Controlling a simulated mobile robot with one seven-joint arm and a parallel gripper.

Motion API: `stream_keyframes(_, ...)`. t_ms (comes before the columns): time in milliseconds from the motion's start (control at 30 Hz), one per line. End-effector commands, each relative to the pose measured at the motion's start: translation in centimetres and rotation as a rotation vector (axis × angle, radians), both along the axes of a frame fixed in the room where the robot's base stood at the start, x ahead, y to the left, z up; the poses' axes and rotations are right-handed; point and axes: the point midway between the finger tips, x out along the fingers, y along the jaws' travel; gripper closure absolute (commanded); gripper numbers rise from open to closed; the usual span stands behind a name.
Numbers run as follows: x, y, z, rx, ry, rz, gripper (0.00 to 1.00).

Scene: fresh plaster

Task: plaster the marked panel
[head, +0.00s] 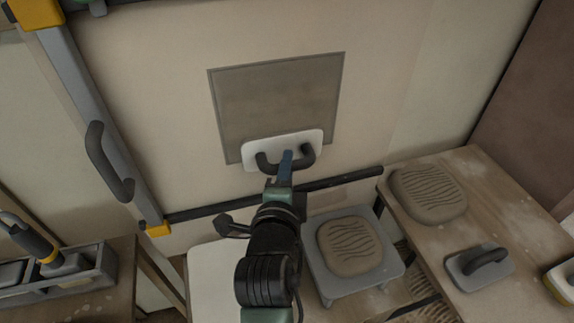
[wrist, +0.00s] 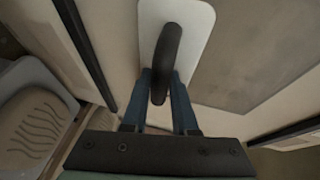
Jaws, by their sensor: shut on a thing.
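The marked panel (head: 278,98) is a grey square on the pale wall in the head view. It looks evenly grey with a thin outline. A white float (head: 255,147) with a dark curved handle lies over the panel's lower edge and hides part of it. I cannot tell whether it touches the wall. My gripper (head: 285,170) is shut on the float's handle. In the wrist view the blue fingers of my gripper (wrist: 168,98) close around the handle, with the white float plate (wrist: 196,48) beyond and the grey panel (wrist: 255,50) to its right.
A mound of plaster (head: 349,246) sits on a grey stand (head: 386,270) below the wall. The right table (head: 515,215) holds another mound (head: 428,194) and a grey float (head: 480,268). A tool tray (head: 95,272) stands left. A dark rail (head: 340,181) crosses below the panel.

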Motion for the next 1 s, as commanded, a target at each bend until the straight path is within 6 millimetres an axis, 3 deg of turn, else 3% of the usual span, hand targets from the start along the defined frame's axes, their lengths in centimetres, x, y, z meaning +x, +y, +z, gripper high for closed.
stream_keyframes(100,0.0,0.0,-1.2,0.000,-0.003,-0.001,1.00)
stream_keyframes(233,0.0,0.0,-1.0,-0.001,-0.004,-0.001,1.00)
stream_keyframes(733,0.3,0.1,3.4,0.000,-0.007,0.000,1.00)
stream_keyframes(1000,0.4,0.3,4.4,0.002,-0.011,0.003,1.00)
